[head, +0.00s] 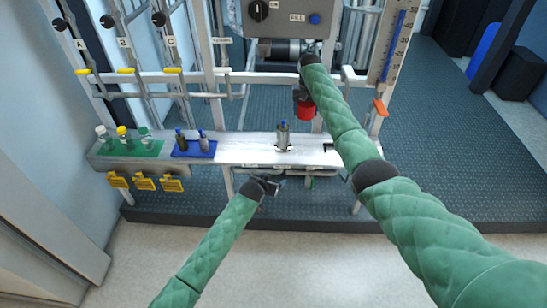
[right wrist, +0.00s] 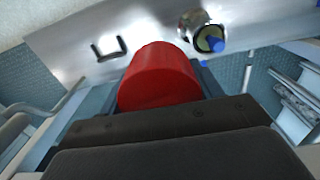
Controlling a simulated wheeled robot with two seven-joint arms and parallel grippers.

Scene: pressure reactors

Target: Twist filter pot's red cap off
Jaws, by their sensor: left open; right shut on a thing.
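The red cap (head: 305,109) is a short red cylinder below the pipework, above the back of the bench. My right gripper (head: 302,93) is shut on it, partly hidden by my own arm. In the right wrist view the red cap (right wrist: 160,76) fills the middle, just beyond the dark gripper fingers (right wrist: 165,122). The rest of the filter pot is hidden, so I cannot tell whether the cap is still joined to it. My left gripper (head: 272,184) is open and empty, below the bench's front edge.
A silver vessel with a blue tip (head: 283,136) stands on the metal bench (head: 245,150). To the left are a blue tray (head: 208,152) with two small vessels and a green rack (head: 112,149). Yellow tags (head: 145,183) hang below. A control box (head: 290,18) is above.

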